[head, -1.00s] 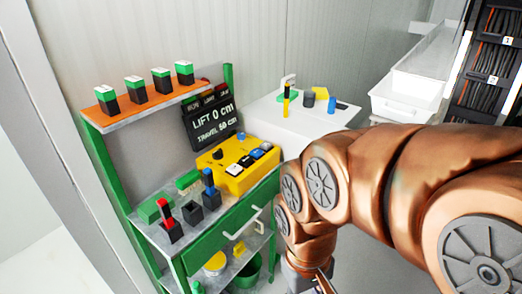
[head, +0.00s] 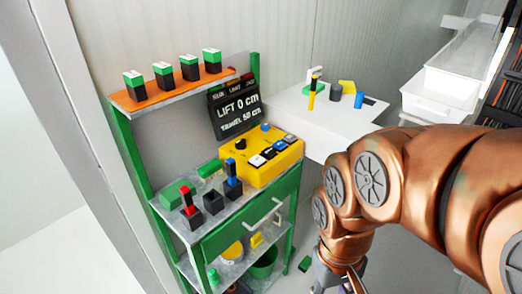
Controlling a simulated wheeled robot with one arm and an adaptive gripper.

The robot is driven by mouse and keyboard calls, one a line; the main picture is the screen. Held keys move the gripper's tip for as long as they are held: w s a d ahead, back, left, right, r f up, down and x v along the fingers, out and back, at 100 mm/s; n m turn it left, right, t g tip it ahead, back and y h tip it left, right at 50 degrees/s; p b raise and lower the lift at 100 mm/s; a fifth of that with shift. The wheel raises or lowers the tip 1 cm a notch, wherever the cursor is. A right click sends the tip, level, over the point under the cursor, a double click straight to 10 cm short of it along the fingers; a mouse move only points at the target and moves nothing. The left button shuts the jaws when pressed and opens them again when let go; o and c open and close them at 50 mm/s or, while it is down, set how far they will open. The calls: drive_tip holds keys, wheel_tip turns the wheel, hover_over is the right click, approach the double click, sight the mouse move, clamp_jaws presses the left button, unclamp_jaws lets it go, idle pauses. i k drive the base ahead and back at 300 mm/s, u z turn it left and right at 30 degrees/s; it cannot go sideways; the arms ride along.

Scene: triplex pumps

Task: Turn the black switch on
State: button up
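A yellow control box (head: 262,172) sits on the right part of the green workbench (head: 210,222). On its top, a black knob (head: 240,145) stands at the left, with a blue knob (head: 265,127) behind. A row of rocker-like switches runs along the front: white (head: 257,160), black (head: 269,152), blue (head: 281,145) and grey (head: 289,138). Which black control is the task's switch, and its setting, I cannot tell. My gripper (head: 343,288) is at the bottom edge, low and right of the bench, apart from the box. Its fingertips are cut off.
A black sign (head: 238,113) reads "LIFT 0 cm". Red (head: 188,202) and blue-handled (head: 233,175) black blocks stand left of the box. An orange shelf (head: 165,94) holds green-black blocks. A white table (head: 335,122) stands behind right. A drawer handle (head: 266,214) juts forward.

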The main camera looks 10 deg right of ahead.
sight(240, 145)
drive_tip(key=z, duration=1.3)
drive_tip(key=i, duration=0.55)
drive_tip(key=u, duration=2.6)
